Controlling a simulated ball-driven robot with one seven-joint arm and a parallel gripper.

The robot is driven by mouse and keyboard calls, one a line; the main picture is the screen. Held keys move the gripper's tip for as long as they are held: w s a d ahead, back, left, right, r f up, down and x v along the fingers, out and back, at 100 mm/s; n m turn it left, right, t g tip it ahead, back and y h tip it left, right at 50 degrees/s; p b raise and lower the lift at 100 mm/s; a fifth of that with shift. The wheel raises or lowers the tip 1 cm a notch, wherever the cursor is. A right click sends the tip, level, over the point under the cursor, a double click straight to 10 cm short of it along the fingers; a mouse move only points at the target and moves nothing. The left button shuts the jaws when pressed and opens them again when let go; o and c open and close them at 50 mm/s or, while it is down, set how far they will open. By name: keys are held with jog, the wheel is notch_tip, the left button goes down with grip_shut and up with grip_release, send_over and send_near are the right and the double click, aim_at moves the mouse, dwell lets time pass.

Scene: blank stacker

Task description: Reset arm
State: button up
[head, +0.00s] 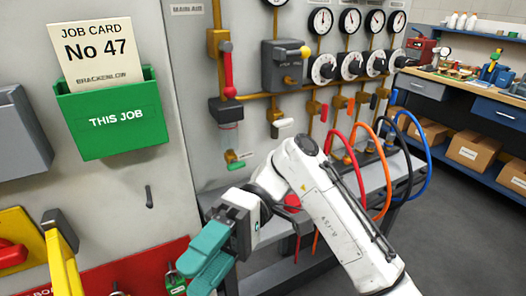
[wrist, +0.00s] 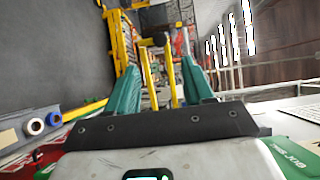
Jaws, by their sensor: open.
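My white arm reaches up from the bottom of the head view and bends over to the left. At its end is my gripper (head: 208,262), with teal fingers pointing down and left, in front of the grey panel. In the wrist view my gripper (wrist: 160,78) shows its two teal fingers spread apart, with nothing held between them. Yellow rails show beyond the gap between the fingers. The fingers touch nothing that I can make out.
A green holder (head: 115,122) marked THIS JOB carries a job card (head: 97,45) at upper left. Hoses in red, orange, black and blue (head: 424,150) loop over a grey bench right of my arm. A workbench (head: 460,90) stands far right. Grey floor (head: 450,240) is clear at lower right.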

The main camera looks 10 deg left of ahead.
jog(key=d+f+m+t+y+p, duration=0.15)
jog(key=f+m+t+y, duration=0.35)
jog(key=f, duration=0.6)
jog(key=d+f+m+t+p, duration=0.1)
jog(key=d+f+m+t, duration=0.15)
jog(key=f+t, duration=0.55)
jog(key=d+f+m+t+h, duration=0.1)
jog(key=d+f+m+t, duration=0.1)
jog(key=d+f, duration=0.55)
jog(key=s+d+f+m+t+h+p, duration=0.1)
jog(key=s+d+h, duration=0.4)
jog(key=d, duration=0.8)
jog(key=s+d+f+m+t+h+p, duration=0.1)
jog(key=s+d+f+m+t+h, duration=0.1)
jog(key=s+d, duration=0.8)
jog(key=d+f+m+h, duration=0.1)
jog(key=d+m+h, duration=0.1)
jog(key=d+h, duration=0.1)
jog(key=shift+s+d+p, duration=0.15)
jog(key=shift+d+p, duration=0.15)
jog(key=shift+d, duration=0.5)
